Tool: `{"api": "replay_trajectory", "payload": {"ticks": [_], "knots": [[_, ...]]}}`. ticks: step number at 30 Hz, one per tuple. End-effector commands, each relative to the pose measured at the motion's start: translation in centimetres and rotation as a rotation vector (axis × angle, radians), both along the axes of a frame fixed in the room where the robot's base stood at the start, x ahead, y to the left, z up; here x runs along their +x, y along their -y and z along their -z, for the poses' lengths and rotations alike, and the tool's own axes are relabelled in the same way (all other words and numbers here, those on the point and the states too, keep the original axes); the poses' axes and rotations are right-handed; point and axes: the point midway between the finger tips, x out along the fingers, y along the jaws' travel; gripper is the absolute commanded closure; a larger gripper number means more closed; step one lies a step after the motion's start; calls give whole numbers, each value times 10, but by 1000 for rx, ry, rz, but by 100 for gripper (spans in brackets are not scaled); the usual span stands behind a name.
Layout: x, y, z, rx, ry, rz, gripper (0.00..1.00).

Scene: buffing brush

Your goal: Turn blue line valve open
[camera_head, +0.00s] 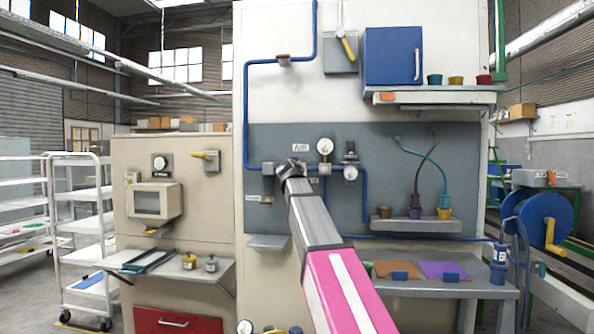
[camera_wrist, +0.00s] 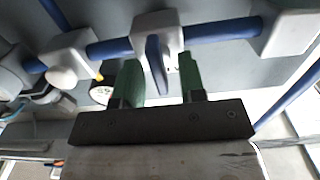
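The blue line valve shows in the wrist view as a pale valve body (camera_wrist: 152,24) on a blue pipe (camera_wrist: 112,48), with a blue lever handle (camera_wrist: 155,65) pointing toward me. My gripper (camera_wrist: 160,75) is open, with one green finger on each side of the handle. Gaps show between the handle and both fingers. In the head view my gripper (camera_head: 290,167) is at the grey panel just below the AIR label (camera_head: 300,147), and it hides the valve there. The blue pipe (camera_head: 247,110) runs down the panel's left side and across behind my gripper.
A round gauge (camera_head: 325,146) and a regulator (camera_head: 350,172) sit just right of my gripper. A red-handled valve (camera_head: 284,60) is on the upper pipe. A small shelf (camera_head: 268,242) juts out below. A ledge with cups (camera_head: 410,224) is to the right.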

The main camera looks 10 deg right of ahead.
Motion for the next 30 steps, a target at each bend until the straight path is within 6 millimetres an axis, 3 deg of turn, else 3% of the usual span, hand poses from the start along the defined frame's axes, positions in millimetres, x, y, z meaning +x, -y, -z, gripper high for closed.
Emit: {"api": "replay_trajectory", "payload": {"ticks": [3, 6, 7, 19, 30], "knots": [[0, 0, 0, 0, 0, 0, 63], [0, 0, 0, 0, 0, 0, 95], [0, 0, 0, 0, 0, 0, 100], [0, 0, 0, -50, -17, 1, 100], [0, -2, 0, -310, -101, 2, 100]]}}
